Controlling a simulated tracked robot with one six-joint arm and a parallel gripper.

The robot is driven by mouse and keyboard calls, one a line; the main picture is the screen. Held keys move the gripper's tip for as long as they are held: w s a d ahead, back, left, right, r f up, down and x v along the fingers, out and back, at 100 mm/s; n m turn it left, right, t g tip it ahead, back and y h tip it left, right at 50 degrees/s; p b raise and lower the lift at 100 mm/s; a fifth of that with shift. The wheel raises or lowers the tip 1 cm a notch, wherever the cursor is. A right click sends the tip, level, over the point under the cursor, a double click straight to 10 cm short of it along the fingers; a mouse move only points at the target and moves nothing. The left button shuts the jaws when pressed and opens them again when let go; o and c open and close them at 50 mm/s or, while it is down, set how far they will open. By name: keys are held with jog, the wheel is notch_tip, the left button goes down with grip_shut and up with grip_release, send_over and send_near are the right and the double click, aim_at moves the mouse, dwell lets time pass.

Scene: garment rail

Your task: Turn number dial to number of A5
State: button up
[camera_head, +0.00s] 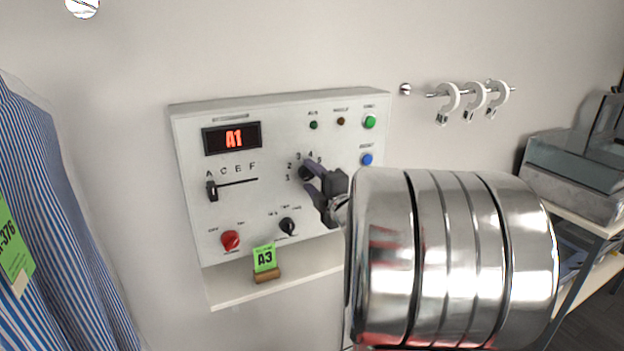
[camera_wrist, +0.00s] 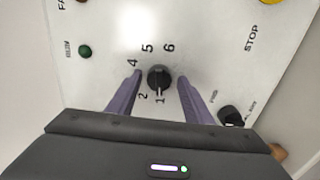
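The number dial (camera_wrist: 158,78) is a small round black knob on the white control panel (camera_head: 190,150). Its white mark points toward the 1 in the wrist view. The numbers 2, 4, 5 and 6 also show around it; the 3 is hidden there. The red display (camera_head: 233,138) reads A1. My gripper (camera_wrist: 159,82) is open, one purple finger on each side of the dial, with a visible gap on both sides. In the head view the dial (camera_head: 305,173) is partly covered by the fingers.
A letter slider (camera_head: 212,191), a red knob (camera_head: 230,240) and a black knob (camera_head: 287,226) are nearby on the panel. A green A3 card (camera_head: 265,258) stands on the ledge below.

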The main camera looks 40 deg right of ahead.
jog(key=c, duration=0.9)
